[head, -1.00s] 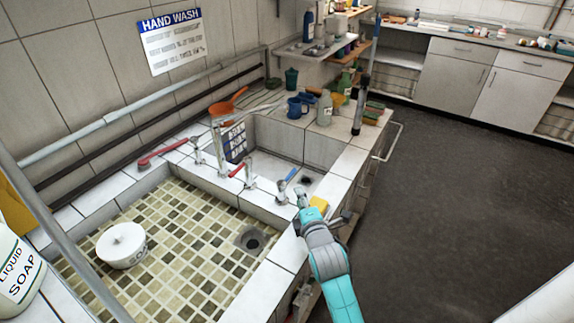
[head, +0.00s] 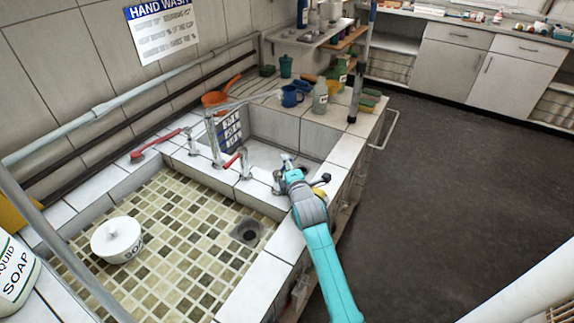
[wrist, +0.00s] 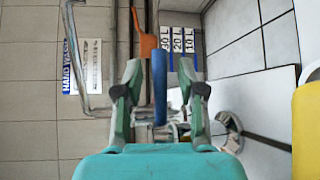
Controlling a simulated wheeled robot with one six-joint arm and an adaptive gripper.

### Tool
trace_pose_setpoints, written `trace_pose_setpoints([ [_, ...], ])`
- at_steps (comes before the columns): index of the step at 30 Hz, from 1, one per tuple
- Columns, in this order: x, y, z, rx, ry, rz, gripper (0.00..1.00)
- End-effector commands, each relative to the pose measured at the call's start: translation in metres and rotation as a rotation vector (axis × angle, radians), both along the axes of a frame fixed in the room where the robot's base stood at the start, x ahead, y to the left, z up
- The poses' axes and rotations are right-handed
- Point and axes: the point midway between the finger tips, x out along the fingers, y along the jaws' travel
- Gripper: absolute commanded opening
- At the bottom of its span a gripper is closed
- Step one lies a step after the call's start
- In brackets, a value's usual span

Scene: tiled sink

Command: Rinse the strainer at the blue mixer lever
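The blue mixer lever (wrist: 159,85) stands upright between the two fingers of my gripper (wrist: 159,78) in the wrist view. The fingers are apart, one on each side of the lever, with gaps showing. In the head view my gripper (head: 287,160) is over the front edge of the small basin and hides most of the blue lever. An orange round thing with a handle (head: 214,99) lies on the back tiles; it may be the strainer, but I cannot make out any mesh. No other strainer is clear.
A red lever (head: 232,161) and metal taps stand on the ledge between the basins. A yellow block (head: 319,192) sits beside my wrist. Blue mug (head: 290,96) and bottles stand behind.

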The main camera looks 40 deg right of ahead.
Motion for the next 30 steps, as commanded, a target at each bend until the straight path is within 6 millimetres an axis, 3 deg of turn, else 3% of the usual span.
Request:
trace_pose_setpoints([
  [10,0.0033,-0.0016,-0.0011,0.0,0.001,0.0,0.39],
  [15,0.0033,-0.0014,-0.001,0.0,0.001,0.0,0.0],
  [30,0.0015,-0.0006,-0.0024,0.001,0.006,-0.042,0.0],
])
